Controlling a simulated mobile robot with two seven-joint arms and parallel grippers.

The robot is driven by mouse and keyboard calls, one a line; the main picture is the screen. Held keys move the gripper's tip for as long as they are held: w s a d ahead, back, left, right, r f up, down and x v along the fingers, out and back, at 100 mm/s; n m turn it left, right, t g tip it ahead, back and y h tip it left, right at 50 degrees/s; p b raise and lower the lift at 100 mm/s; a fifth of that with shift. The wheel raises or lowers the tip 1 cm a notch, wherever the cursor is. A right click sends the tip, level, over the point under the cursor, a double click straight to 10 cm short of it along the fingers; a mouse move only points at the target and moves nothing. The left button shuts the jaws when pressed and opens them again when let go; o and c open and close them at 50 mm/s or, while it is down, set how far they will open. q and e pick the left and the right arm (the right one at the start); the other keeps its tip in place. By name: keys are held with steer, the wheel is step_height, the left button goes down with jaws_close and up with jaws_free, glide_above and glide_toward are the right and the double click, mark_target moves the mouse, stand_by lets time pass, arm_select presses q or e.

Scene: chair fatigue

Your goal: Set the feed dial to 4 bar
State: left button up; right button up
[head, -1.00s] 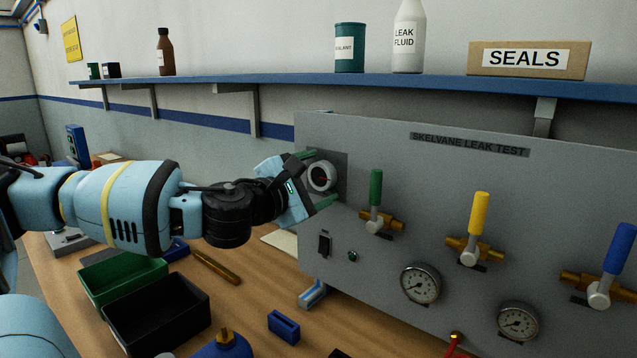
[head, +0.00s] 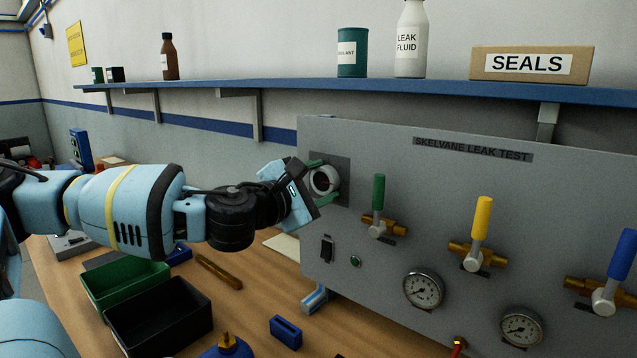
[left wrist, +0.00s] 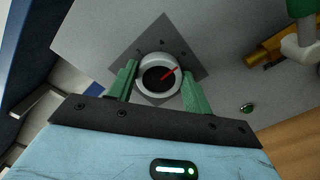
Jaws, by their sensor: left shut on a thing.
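The feed dial (head: 325,180) is a round white-rimmed knob with a dark face, on a dark square plate at the panel's left end. In the left wrist view the dial (left wrist: 146,64) has a red pointer aimed to the upper right. Small marks on its plate (left wrist: 187,58) are too small to read. My left gripper (left wrist: 159,84) has its green fingers on opposite sides of the dial and is shut on it. In the head view my left gripper (head: 319,181) is tilted and partly covers the dial. My right gripper is not in view.
Right of the dial are a green-handled valve (head: 378,205), a yellow-handled valve (head: 480,225) and a blue-handled valve (head: 615,265). Two gauges (head: 423,289) sit below. A black switch (head: 327,249) and green button (head: 355,261) are under the dial. Bins (head: 158,318) stand on the bench.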

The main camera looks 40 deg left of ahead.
arm_select(q)
steer(key=n, duration=0.4)
steer(key=shift+a+r+n+p, duration=0.15)
steer(key=shift+n+p, duration=0.3)
steer(key=shift+n, duration=1.75)
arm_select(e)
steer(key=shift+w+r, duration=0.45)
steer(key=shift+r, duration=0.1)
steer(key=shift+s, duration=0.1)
arm_select(q)
steer(key=o, duration=1)
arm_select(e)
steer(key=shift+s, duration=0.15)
